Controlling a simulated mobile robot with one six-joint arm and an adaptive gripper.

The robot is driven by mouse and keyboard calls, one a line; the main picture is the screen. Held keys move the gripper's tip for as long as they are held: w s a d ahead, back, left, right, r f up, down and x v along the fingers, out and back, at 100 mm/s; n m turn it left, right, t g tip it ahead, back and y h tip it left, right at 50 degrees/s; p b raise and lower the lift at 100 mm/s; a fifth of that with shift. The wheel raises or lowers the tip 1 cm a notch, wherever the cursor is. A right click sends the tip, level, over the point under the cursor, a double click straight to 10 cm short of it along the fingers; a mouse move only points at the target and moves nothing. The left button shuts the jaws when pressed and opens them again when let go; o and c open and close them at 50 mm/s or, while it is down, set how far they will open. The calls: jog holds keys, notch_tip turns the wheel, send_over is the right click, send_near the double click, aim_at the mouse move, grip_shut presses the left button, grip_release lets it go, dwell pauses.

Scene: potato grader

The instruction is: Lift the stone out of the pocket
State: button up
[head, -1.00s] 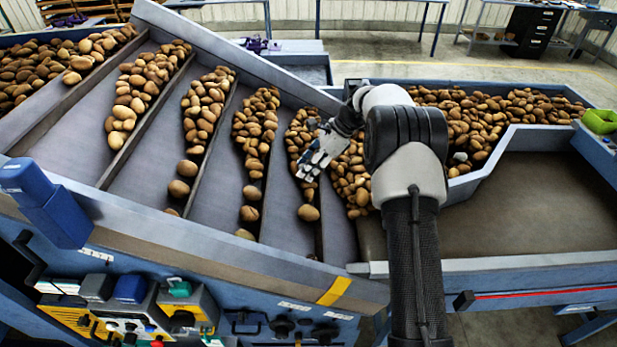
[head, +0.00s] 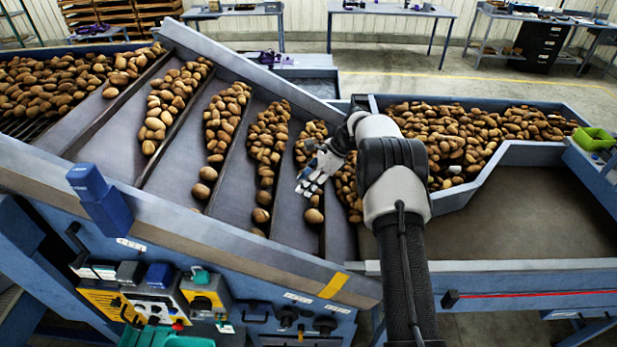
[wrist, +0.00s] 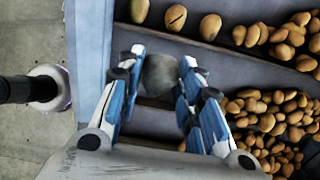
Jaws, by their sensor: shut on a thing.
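In the wrist view, my gripper (wrist: 161,66) is shut on a grey, rounded stone (wrist: 160,75), with a blue-and-white finger on either side. Behind the stone lie the sloping grey lane floor and a divider; I cannot tell how high above them it is. In the head view, my gripper (head: 308,183) is over the lower part of a lane on the grader's sloping bed. The held stone cannot be made out there. I cannot clearly tell a pocket apart from the lanes.
Brown potatoes fill the upper lanes, with a loose potato (head: 313,216) below my gripper. Raised dividers (head: 222,150) separate the lanes. A potato heap (head: 480,125) lies to the right, with a grey lump (head: 454,170) at its edge. A green container (head: 593,138) stands at far right.

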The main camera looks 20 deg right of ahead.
jog(key=s+a+b, duration=0.3)
jog(key=s+a, duration=0.1)
jog(key=s, duration=0.5)
jog(key=s+a+b, duration=0.4)
jog(key=s, duration=0.5)
jog(key=s+a+b, duration=0.4)
jog(key=s, duration=0.6)
